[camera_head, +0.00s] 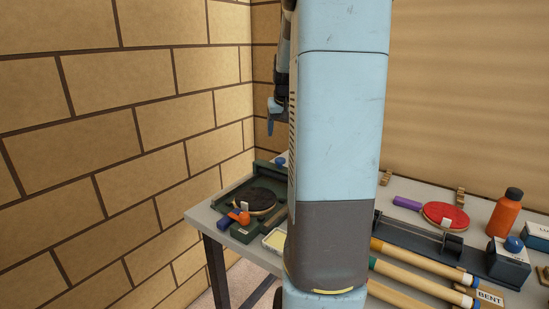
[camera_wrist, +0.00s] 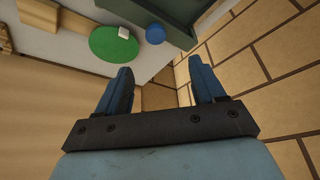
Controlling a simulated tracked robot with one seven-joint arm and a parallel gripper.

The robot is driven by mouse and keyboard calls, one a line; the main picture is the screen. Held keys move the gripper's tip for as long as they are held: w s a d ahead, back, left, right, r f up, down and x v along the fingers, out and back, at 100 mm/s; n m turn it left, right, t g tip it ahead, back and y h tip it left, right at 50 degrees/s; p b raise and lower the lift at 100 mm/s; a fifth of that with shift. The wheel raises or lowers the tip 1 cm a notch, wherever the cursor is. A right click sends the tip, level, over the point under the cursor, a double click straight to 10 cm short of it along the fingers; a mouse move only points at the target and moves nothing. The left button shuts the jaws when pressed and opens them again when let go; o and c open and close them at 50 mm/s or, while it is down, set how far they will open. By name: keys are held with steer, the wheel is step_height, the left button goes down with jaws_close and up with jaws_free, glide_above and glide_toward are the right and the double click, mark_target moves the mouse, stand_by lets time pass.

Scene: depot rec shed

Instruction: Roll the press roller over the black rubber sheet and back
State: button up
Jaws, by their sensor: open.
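A black rubber sheet (camera_head: 254,200) covers the round face of a blue-handled bat lying in a dark green tray at the table's left end. I cannot clearly make out the press roller; my arm hides part of the table. My gripper (camera_head: 271,115) is raised above the table's back left, near the wall corner. In the wrist view my gripper (camera_wrist: 165,85) has its two blue fingers wide apart with nothing between them.
An orange ball (camera_head: 244,218) sits by the tray's front. A green round bat (camera_wrist: 108,46) and a blue knob (camera_wrist: 155,33) show in the wrist view. Brick walls stand close.

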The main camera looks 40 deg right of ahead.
mark_target(280, 159)
steer(key=x, duration=0.9)
steer(key=d+x, duration=0.1)
steer(key=x, duration=0.4)
steer(key=shift+f, duration=0.1)
steer(key=shift+c, duration=0.4)
